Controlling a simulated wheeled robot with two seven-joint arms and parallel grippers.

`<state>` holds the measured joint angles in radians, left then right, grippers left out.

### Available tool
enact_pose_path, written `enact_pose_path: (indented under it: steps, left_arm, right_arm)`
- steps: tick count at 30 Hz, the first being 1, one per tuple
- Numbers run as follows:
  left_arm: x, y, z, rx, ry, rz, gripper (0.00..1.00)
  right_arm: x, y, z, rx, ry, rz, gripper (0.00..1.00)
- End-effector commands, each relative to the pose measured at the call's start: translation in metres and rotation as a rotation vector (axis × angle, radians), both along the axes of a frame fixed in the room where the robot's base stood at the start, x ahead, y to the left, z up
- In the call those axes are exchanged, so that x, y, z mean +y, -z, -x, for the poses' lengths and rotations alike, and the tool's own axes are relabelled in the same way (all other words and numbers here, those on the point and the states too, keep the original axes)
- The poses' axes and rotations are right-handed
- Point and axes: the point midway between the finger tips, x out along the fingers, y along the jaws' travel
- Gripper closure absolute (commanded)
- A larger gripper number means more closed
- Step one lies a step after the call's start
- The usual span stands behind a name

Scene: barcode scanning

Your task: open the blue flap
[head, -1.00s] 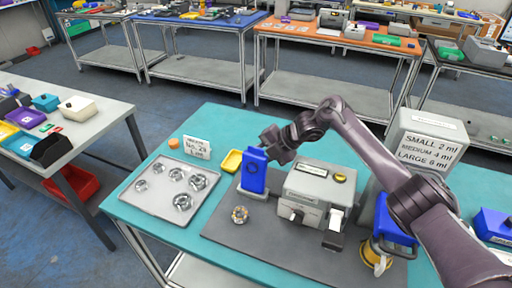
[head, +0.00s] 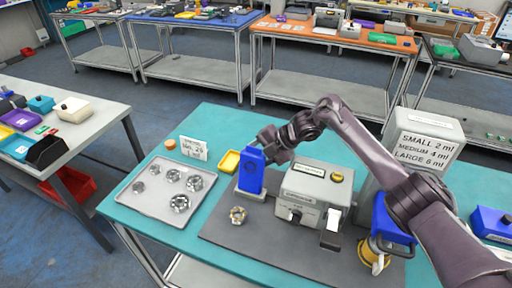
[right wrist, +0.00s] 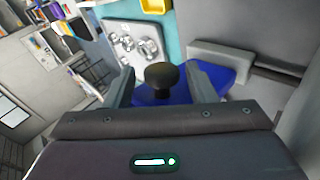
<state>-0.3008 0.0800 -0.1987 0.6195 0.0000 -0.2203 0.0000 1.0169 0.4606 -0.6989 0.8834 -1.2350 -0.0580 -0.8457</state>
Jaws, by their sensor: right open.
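The blue flap (head: 250,172) stands upright at the left end of the grey machine (head: 315,195) on the dark mat. My right gripper (head: 266,143) is just behind its top edge, and its fingertips are partly hidden in the head view. In the right wrist view, a dark round knob (right wrist: 161,75) stands between my two open fingers, with gaps on both sides. Blue surface (right wrist: 222,80) shows below and beside the knob. My left gripper is in neither view.
A grey tray (head: 150,200) with several metal rings lies at the left. A loose ring (head: 237,215) lies on the mat before the flap. A yellow bin (head: 229,161) is close to the gripper's left. A blue-topped device (head: 390,225) stands at the right under my arm.

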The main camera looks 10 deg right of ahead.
Motion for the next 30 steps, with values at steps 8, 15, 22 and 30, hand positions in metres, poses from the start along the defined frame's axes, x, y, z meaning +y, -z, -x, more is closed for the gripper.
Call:
enact_pose_path:
  steps: [8, 15, 22, 30]
  left_arm:
    - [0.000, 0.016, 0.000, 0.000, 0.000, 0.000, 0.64]
    - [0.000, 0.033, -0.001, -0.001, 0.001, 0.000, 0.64]
    - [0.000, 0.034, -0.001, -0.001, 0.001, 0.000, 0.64]
    - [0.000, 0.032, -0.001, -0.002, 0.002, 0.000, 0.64]
  right_arm:
    - [0.000, -0.039, -0.002, -0.011, -0.001, 0.000, 0.49]
    - [0.000, -0.106, -0.004, -0.023, 0.002, -0.009, 0.49]
    - [0.000, -0.161, -0.001, -0.014, 0.001, -0.002, 0.49]
    - [0.000, -0.196, 0.000, -0.005, 0.001, 0.000, 0.49]
